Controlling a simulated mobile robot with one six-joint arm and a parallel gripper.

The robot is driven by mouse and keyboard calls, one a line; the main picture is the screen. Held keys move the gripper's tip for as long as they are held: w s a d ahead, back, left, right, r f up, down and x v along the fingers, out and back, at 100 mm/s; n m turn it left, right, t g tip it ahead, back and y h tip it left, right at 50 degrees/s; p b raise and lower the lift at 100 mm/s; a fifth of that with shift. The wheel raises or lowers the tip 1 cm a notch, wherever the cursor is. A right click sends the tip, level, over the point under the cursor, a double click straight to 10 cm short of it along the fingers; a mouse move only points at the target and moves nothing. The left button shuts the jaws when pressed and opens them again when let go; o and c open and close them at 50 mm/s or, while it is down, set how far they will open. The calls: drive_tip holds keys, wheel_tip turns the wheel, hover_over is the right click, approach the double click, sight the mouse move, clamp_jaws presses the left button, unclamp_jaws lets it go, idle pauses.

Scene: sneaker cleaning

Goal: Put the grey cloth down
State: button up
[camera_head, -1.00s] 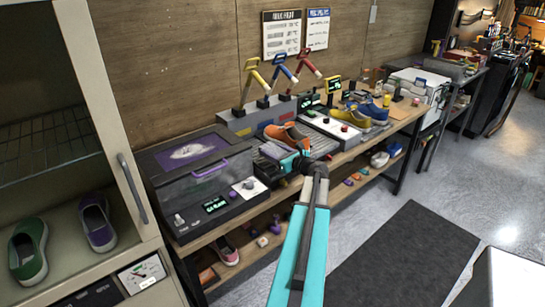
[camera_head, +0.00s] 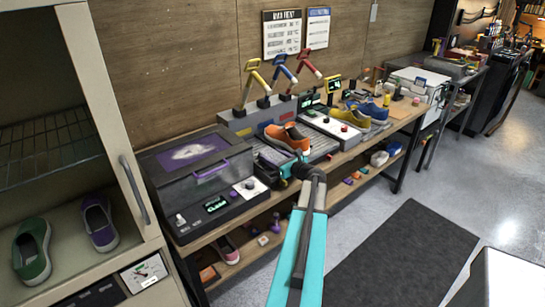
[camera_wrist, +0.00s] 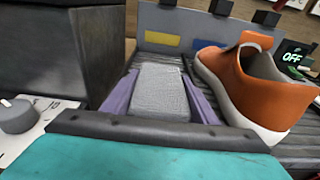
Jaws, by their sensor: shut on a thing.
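My gripper (camera_wrist: 160,88) is shut on the grey cloth (camera_wrist: 160,95), a pale grey block-like pad between two purple fingers in the wrist view. The cloth is over or on the dark ribbed rack, just left of the orange sneaker (camera_wrist: 262,85); I cannot tell whether it touches the rack.
A grey panel (camera_wrist: 205,25) with coloured labels stands behind. A white unit (camera_head: 338,128) and yellow and blue sneakers are to the right. Shoes sit in the cabinet at left.

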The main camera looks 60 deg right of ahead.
drive_tip(key=shift+f, duration=0.25)
drive_tip(key=o, duration=1)
drive_tip(key=shift+r, duration=0.1)
drive_tip(key=shift+r, duration=0.15)
drive_tip(key=shift+s+a+b, duration=0.25)
drive_tip(key=shift+s+b, duration=0.05)
drive_tip(key=shift+s, duration=0.3)
drive_tip(key=b+v, duration=0.3)
drive_tip(key=v, duration=0.7)
drive_tip(key=shift+s+a+r, duration=0.1)
drive_tip(key=shift+s+a, duration=0.05)
drive_tip(key=shift+s, duration=0.2)
drive_tip(key=shift+s, duration=0.1)
